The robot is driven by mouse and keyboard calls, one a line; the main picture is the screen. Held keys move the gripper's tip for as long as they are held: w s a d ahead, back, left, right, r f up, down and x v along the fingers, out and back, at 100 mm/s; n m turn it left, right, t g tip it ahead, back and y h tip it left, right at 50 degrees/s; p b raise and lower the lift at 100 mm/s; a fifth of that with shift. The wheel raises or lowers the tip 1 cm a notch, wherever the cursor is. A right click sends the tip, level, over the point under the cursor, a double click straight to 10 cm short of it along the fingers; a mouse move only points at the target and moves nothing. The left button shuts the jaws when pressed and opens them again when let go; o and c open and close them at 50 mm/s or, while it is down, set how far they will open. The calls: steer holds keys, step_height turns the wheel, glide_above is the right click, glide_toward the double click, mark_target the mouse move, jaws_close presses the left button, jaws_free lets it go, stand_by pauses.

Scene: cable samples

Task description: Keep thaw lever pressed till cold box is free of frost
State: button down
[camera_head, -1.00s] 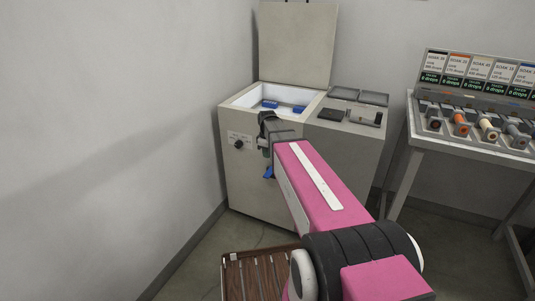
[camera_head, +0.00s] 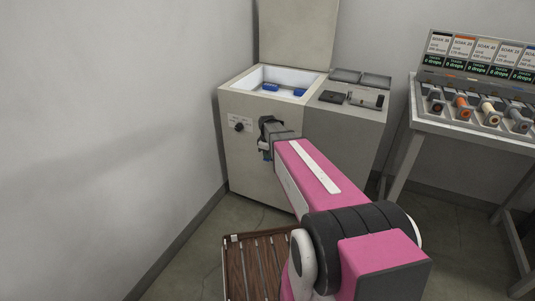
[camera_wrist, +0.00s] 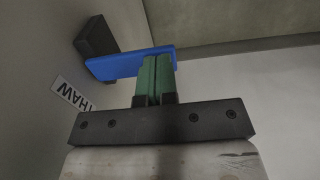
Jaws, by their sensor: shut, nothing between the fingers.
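The cold box (camera_head: 235,165) is a pale cabinet against the left wall, with its lid (camera_head: 297,32) standing up. Its open well (camera_head: 256,79) has whitish walls; I cannot tell frost from the lining. The thaw lever (camera_wrist: 128,64) is a blue bar on a dark mount in the wrist view, beside a THAW label (camera_wrist: 72,93). In the head view my gripper mostly covers it. My gripper (camera_wrist: 156,60) is shut and empty, its green fingertips overlapping the lever's end. I cannot tell whether they touch or press it.
Blue pieces (camera_head: 291,91) lie in the well. A dark knob (camera_head: 239,127) is on the box front. A grey cabinet (camera_head: 345,127) adjoins it on the right. A slatted wooden surface (camera_head: 255,270) is below. A soak station (camera_head: 475,120) stands at right.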

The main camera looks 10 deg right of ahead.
steer(key=shift+s, duration=0.1)
steer(key=shift+s+a+f+t+h, duration=0.15)
steer(key=shift+s+f+t+h, duration=0.15)
steer(key=shift+f+t+h, duration=0.8)
steer(key=shift+f+t, duration=0.2)
steer(key=shift+t, duration=0.2)
steer(key=shift+w, duration=0.15)
steer(key=shift+r, duration=0.1)
stand_by(3.2)
steer(key=shift+r, duration=0.65)
